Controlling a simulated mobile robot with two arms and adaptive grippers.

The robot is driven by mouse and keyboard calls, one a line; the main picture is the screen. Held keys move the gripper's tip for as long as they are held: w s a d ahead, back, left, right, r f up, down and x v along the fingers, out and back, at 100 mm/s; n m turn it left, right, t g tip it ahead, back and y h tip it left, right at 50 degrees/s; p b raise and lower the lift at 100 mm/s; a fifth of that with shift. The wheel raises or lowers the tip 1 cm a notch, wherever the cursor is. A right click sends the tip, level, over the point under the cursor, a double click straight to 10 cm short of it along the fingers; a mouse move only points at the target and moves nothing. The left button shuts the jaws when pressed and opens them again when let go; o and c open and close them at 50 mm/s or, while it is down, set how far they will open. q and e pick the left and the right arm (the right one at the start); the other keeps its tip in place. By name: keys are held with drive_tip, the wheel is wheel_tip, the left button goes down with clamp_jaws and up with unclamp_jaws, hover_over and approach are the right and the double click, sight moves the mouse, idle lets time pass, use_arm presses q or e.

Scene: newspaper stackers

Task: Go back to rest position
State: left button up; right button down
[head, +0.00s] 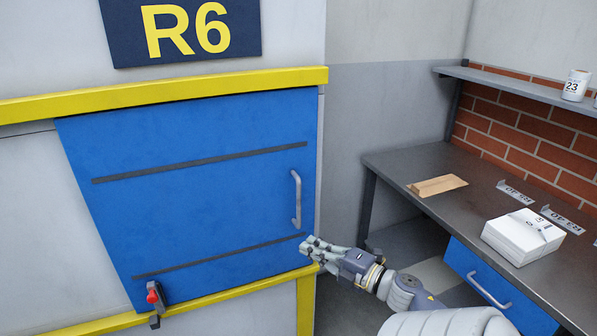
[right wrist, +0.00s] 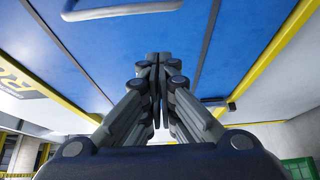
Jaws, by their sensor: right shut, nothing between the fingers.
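My right gripper (head: 308,245) is shut and empty, in front of the lower right corner of a blue sliding door (head: 205,165). In the right wrist view its fingers (right wrist: 155,62) are together, with the blue door (right wrist: 120,35) behind them. The door's grey handle (head: 296,198) is just above the gripper in the head view, apart from it. The handle also shows at the top of the right wrist view (right wrist: 120,11). My left gripper is not in view.
A yellow rail (head: 170,93) runs above the door under an R6 sign (head: 185,30). A red-handled latch (head: 153,298) is at the lower left.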

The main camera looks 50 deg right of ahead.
drive_tip(key=s+a+f+m+g+h, duration=0.1)
drive_tip(key=s+f+m+g, duration=0.2)
drive_tip(key=f, duration=0.8)
drive_tip(key=s+a+f+m+g+h, duration=0.15)
drive_tip(key=f+m, duration=0.25)
drive_tip(key=f, duration=0.7)
drive_tip(key=s+a+f+m+g+h, duration=0.1)
drive_tip(key=s+f+m+g, duration=0.2)
drive_tip(key=f, duration=0.8)
drive_tip(key=s+a+f+m+g+y, duration=0.1)
drive_tip(key=s+a+f+m+g, duration=0.1)
drive_tip(key=s+a+f, duration=0.45)
drive_tip(key=s+a+f+m+g+y, duration=0.1)
drive_tip(key=s+a+f+m+g, duration=0.2)
drive_tip(key=a+f, duration=0.7)
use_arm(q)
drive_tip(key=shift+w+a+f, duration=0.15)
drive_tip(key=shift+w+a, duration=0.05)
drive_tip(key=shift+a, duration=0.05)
use_arm(e)
drive_tip(key=s+a+f+g+y, duration=0.1)
drive_tip(key=s+a+f+g, duration=0.1)
drive_tip(key=s+a+f, duration=0.2)
drive_tip(key=s+a+f+g+y, duration=0.1)
drive_tip(key=s+a+f, duration=0.3)
drive_tip(key=s, duration=0.5)
drive_tip(key=shift+a+f+g, duration=0.25)
drive_tip(key=shift+a+g, duration=0.35)
drive_tip(key=shift+g, duration=0.15)
